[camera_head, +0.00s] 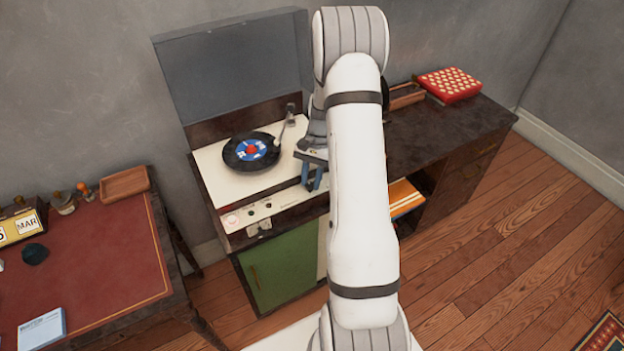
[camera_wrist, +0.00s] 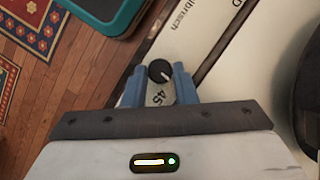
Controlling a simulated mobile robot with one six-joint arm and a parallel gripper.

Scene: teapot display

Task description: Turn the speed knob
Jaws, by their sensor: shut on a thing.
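The speed knob (camera_wrist: 160,71) is small, round and black with a pale pointer line. It sits on the pale control panel of the record player (camera_head: 217,175), between the tips of my gripper (camera_wrist: 158,77) in the wrist view. The blue fingers are shut on it, one on each side. The number "45" (camera_wrist: 159,97) is printed on the panel between the fingers. In the head view, my gripper (camera_head: 314,176) is at the right part of the player's front, and the knob is hidden there behind the gripper and arm.
A black record (camera_head: 240,161) with a blue and red label lies on the player, the tonearm (camera_head: 284,128) at its right. The grey lid (camera_head: 230,70) stands open behind. A desk with a red top (camera_head: 100,255) is at the left. A dark cabinet top (camera_head: 440,130) extends right.

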